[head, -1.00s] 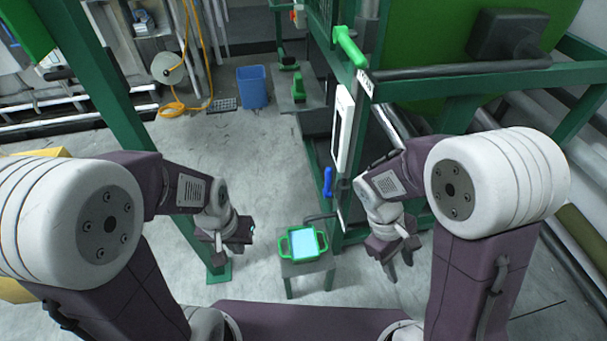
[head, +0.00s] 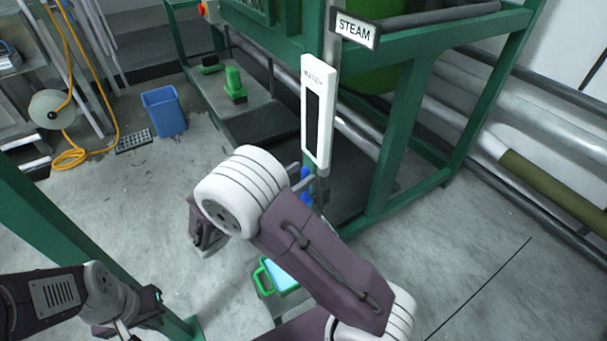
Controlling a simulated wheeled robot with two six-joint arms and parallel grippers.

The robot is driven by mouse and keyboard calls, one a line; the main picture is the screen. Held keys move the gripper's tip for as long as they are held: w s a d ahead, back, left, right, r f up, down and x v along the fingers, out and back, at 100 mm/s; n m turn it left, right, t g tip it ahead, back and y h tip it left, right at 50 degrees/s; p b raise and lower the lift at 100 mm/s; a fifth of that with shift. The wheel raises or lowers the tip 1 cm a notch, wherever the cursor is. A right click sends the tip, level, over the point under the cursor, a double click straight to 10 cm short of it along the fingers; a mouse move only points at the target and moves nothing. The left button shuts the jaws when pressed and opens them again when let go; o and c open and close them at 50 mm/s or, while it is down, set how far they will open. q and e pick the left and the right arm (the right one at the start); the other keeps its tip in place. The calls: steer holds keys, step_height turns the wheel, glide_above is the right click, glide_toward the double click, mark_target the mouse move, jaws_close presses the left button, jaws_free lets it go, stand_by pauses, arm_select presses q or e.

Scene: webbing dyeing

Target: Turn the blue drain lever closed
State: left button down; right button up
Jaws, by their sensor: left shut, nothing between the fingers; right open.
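The blue drain lever (head: 306,190) shows in the head view just below the white water gauge, on the green frame's near post. It looks roughly upright, and part of it is hidden. My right arm reaches across the middle, with its elbow hiding most of the forearm and wrist. The grey fingertips of my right gripper (head: 298,178) show past the elbow, apart, right beside the lever's top. Whether they touch it I cannot tell. My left gripper (head: 126,330) is at the lower left, shut and empty, far from the lever.
A green-handled tray (head: 278,279) sits on a small stand below the lever, partly behind my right arm. The water gauge (head: 317,110) and STEAM sign (head: 355,28) are above. A blue bin (head: 164,110) stands at the back left. Floor to the right is clear.

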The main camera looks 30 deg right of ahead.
steer(key=shift+x, duration=1.3)
jaws_close()
stand_by(0.4)
